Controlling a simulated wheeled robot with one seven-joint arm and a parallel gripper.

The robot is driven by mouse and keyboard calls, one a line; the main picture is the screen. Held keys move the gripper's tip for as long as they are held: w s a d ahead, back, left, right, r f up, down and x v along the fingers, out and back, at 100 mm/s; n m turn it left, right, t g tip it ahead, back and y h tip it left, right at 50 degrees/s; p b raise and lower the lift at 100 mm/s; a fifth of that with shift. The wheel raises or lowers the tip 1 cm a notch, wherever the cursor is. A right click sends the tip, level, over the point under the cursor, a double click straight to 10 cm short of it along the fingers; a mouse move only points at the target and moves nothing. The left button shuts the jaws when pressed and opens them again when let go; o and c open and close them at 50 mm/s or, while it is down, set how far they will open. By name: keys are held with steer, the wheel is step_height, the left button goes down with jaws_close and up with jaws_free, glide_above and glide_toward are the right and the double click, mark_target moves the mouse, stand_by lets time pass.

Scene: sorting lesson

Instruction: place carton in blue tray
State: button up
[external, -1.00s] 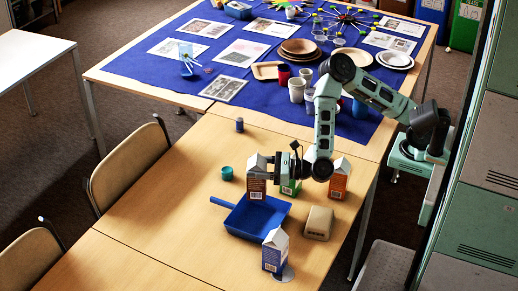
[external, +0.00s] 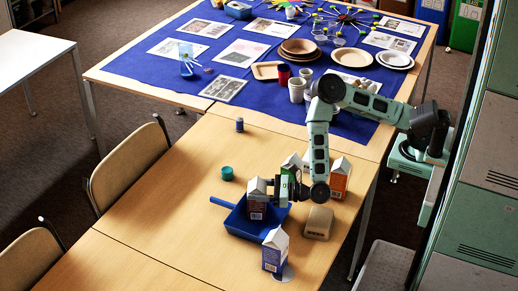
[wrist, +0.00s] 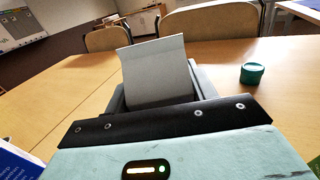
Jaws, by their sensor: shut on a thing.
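A carton (external: 257,202) with a grey-white gabled top and a dark printed side is upright at the blue tray (external: 237,222). My gripper (external: 274,193) is shut on it from the right.
A blue-and-white carton (external: 274,252) stands close in front of the tray. A green carton (external: 292,165) and an orange carton (external: 340,178) stand behind my gripper. A beige box (external: 318,222) lies to the right. A teal jar (external: 227,173) stands behind the tray.

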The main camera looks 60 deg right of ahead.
steer(key=shift+f, duration=0.25)
steer(key=o, duration=1)
steer(key=shift+r, duration=0.1)
steer(key=shift+c, duration=0.2)
steer(key=shift+r, duration=0.3)
steer(key=v, duration=1.2)
steer(key=shift+f+b, duration=0.2)
steer(key=shift+b, duration=0.25)
